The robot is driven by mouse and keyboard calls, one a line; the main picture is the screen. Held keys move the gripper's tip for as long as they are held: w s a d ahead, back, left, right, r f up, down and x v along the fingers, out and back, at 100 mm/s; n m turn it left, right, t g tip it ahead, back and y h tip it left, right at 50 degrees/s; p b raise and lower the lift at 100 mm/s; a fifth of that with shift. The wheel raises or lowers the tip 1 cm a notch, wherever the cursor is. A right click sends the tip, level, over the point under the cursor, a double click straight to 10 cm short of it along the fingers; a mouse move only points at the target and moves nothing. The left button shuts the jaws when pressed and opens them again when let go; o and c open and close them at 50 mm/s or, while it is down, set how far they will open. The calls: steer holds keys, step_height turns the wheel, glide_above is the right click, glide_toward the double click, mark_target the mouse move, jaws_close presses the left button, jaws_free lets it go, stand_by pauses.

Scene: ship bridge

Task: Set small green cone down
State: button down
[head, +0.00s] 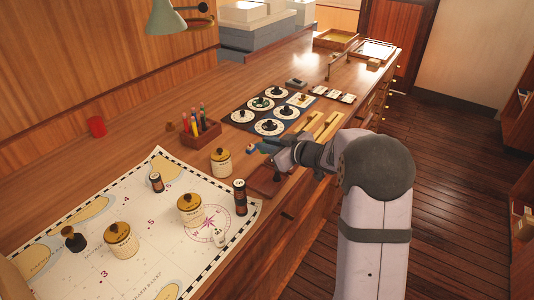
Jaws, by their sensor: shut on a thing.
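My gripper (268,146) is over the wooden desk, a little to the right of a cream jar with a gold lid. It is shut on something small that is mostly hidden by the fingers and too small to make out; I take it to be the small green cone. A small bluish thing (251,149) shows at the fingertips, and I cannot tell whether it touches them. A dark panel (255,112) with several round white dials lies beyond the gripper; one dial has a greenish piece (261,102) on it.
A chart (130,205) with several jars and dark bottles covers the front left. Trays (376,49) stand at the far end.

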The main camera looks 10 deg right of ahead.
steer(key=shift+r, duration=0.25)
